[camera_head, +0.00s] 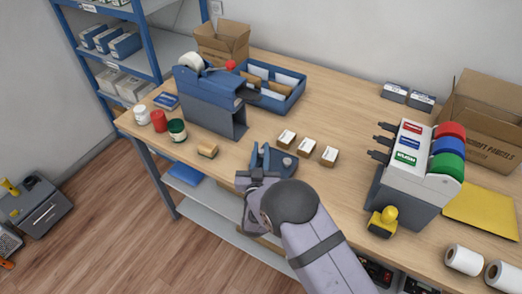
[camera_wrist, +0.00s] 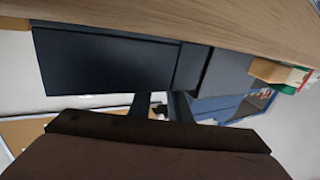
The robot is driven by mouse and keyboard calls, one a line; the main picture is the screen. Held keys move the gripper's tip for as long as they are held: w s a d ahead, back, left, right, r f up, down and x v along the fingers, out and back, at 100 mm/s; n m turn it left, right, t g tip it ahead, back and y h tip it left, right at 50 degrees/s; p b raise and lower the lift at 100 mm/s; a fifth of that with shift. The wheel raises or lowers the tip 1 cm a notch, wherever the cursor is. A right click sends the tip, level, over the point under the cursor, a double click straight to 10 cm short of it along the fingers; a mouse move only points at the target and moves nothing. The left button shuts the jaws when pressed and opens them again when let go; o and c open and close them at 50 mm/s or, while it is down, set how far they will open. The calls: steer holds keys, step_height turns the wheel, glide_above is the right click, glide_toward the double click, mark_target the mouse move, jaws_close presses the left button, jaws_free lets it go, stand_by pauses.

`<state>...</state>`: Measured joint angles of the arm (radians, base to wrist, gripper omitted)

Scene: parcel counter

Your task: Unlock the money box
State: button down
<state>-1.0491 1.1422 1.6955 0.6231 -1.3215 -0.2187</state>
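I cannot make out any thing that is clearly a money box, nor a key or lock. A large dark blue unit (camera_head: 207,108) with a white roll and red knob stands left of my gripper on the counter. A dark box-like body (camera_wrist: 105,62), probably this unit, fills the wrist view's left middle.
Small cartons (camera_head: 307,147) lie just right of my gripper. A tan block (camera_head: 207,150) and jars (camera_head: 177,130) stand left. A grey box (camera_head: 42,213) is low at far left.

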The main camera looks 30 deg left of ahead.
steer(key=shift+f+h+b, duration=0.1)
steer(key=shift+h+b, duration=0.3)
steer(key=shift+b, duration=0.1)
steer(key=shift+m+t+h+b, duration=0.3)
steer(key=shift+m+b, duration=0.05)
steer(key=shift+m, duration=0.05)
steer(key=shift+m+h+b, duration=0.3)
steer(key=shift+h, duration=0.1)
steer(key=c, duration=1.6)
jaws_free()
steer(key=shift+c, duration=0.2)
